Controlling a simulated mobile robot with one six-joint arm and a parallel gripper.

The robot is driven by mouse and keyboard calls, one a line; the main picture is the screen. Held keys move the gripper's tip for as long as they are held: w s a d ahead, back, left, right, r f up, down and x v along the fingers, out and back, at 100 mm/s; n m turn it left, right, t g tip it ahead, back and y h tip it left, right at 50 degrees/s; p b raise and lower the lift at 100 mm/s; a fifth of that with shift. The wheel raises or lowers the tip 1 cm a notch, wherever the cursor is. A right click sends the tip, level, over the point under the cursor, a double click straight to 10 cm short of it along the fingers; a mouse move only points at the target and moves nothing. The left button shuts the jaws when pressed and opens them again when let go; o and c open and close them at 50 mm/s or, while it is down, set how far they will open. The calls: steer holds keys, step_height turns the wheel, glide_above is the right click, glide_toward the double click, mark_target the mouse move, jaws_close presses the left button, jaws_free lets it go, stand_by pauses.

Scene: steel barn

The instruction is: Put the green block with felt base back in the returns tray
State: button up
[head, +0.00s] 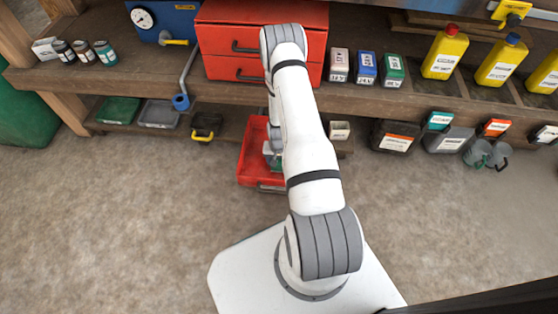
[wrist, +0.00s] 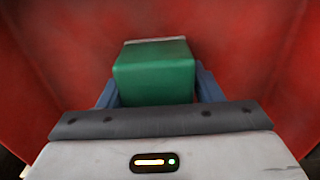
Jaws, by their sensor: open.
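The green block (wrist: 154,78) is in the wrist view, inside a red open container. A thin grey strip, perhaps felt, shows along its far upper edge. My gripper (wrist: 156,88) has a blue jaw on each side of the block. The jaws are open, and contact with the block cannot be told. In the head view my arm covers most of the gripper, and a bit of green (head: 277,164) shows beside it within the red container (head: 250,170). I cannot tell which container is the returns tray.
Green (head: 118,110) and grey (head: 158,114) trays and a dark bin with a yellow handle (head: 206,126) stand on the low shelf at left. A red drawer cabinet (head: 225,45) stands on the bench behind my arm. Yellow bottles (head: 445,52) stand at right. Front floor is clear.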

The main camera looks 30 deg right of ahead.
steer(key=shift+s+f, duration=0.35)
steer(key=shift+s, duration=0.15)
steer(key=r+p, duration=0.2)
steer(key=r, duration=0.2)
steer(key=r+p, duration=0.1)
steer(key=r, duration=0.3)
steer(key=r+p, duration=0.2)
steer(key=r, duration=0.3)
steer(key=shift+w+p, duration=0.25)
steer(key=shift+p, duration=0.1)
steer(key=a+r+n, duration=0.2)
steer(key=a+r, duration=0.1)
steer(key=r, duration=1)
steer(key=a+r+n, duration=0.1)
steer(key=a+r, duration=0.3)
steer(key=r, duration=0.9)
steer(key=s+a+r+n, duration=0.2)
steer(key=s+a+r, duration=0.1)
steer(key=s+r, duration=0.6)
steer(key=s+a+r+n+t, duration=0.1)
steer(key=s+a+r, duration=0.3)
steer(key=s+r, duration=0.4)
steer(key=shift+s+r+n, duration=0.4)
steer(key=shift+s, duration=0.4)
steer(key=shift+w, duration=0.1)
